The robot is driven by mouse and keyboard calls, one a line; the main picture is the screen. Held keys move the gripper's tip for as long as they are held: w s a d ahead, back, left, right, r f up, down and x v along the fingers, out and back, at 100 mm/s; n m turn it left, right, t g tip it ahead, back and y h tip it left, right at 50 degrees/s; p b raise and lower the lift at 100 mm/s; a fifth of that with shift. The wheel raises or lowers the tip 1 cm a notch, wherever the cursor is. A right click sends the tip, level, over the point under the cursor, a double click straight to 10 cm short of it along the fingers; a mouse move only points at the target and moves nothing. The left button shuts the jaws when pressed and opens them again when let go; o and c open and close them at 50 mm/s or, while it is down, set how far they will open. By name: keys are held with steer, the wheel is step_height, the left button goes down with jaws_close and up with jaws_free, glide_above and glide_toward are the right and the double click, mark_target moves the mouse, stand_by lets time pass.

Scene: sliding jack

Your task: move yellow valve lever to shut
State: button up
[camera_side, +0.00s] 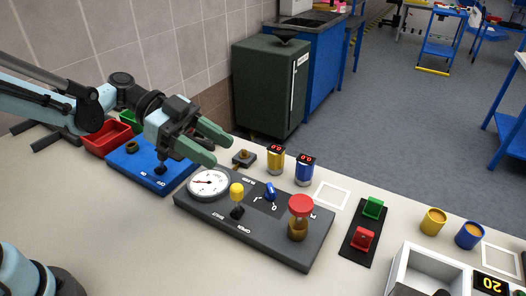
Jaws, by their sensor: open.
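The yellow valve lever (237,190) has a round yellow knob on a black pivot and stands on a dark grey panel (272,246). The labels SHUT and OPEN are printed on the panel in front of its base, SHUT to the left and OPEN to the right. The knob stands roughly above the pivot; I cannot tell which label the lever points to. My gripper (221,152) has green fingers. It is open and empty, above and behind the gauge, apart from the lever and up-left of it.
The same panel carries a white round gauge (208,183), a small blue lever (270,191) and a red-topped brass valve (300,207). A blue panel (178,179) lies left. Yellow (276,160) and blue (305,170) canisters stand behind. A red-and-green switch plate (356,243) lies right.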

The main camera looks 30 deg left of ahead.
mark_target(233, 185)
stand_by(0.3)
steer(key=d+f+y, duration=0.1)
steer(key=f, duration=0.2)
steer(key=d+f+y, duration=0.1)
steer(key=d+f, duration=0.1)
steer(key=f, duration=0.1)
steer(key=d+f+y, duration=0.1)
steer(key=f+y, duration=0.1)
steer(key=f, duration=0.1)
steer(key=shift+w+d+g, duration=0.3)
steer(key=shift+w+g, duration=0.05)
steer(key=shift+g, duration=0.05)
steer(key=shift+c, duration=0.2)
jaws_close()
stand_by(0.4)
